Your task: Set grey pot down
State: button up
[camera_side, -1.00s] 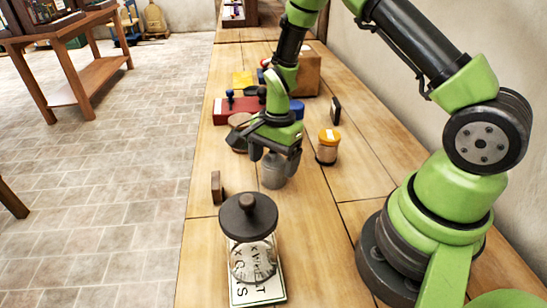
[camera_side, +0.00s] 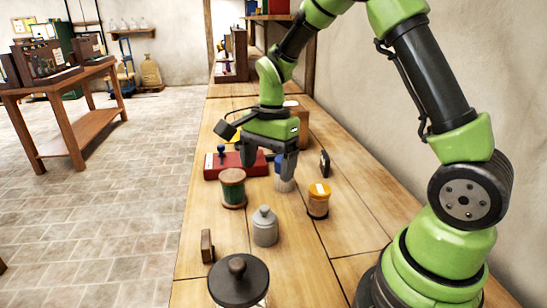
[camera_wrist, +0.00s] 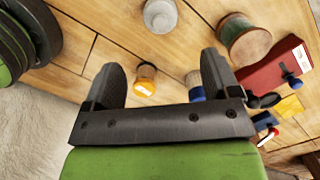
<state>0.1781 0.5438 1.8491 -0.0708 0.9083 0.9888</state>
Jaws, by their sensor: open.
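The grey pot (camera_side: 265,228), with a small knobbed lid, stands upright on the wooden bench. It also shows at the top of the wrist view (camera_wrist: 160,15). My gripper (camera_side: 268,166) is open, raised above the bench and behind the pot in the side view, apart from it. In the wrist view my two fingers (camera_wrist: 163,68) are spread wide with nothing held between them.
A green spool (camera_side: 232,188) and an orange-lidded jar (camera_side: 318,200) stand behind the pot to either side. A small wooden block (camera_side: 207,246) is left, a dark-lidded jar (camera_side: 238,278) in front. A red box (camera_side: 235,165) and a blue-topped jar (camera_side: 284,176) are farther back.

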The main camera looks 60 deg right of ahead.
jog(key=s+a+r+n+t, duration=0.4)
jog(key=s+r+n, duration=0.2)
jog(key=r, duration=0.5)
jog(key=s+a+r+n+t, duration=0.2)
jog(key=s+r+n+t, duration=0.1)
jog(key=s+n, duration=0.4)
jog(key=s+r, duration=0.1)
jog(key=s, duration=0.2)
jog(key=shift+n+y, duration=0.3)
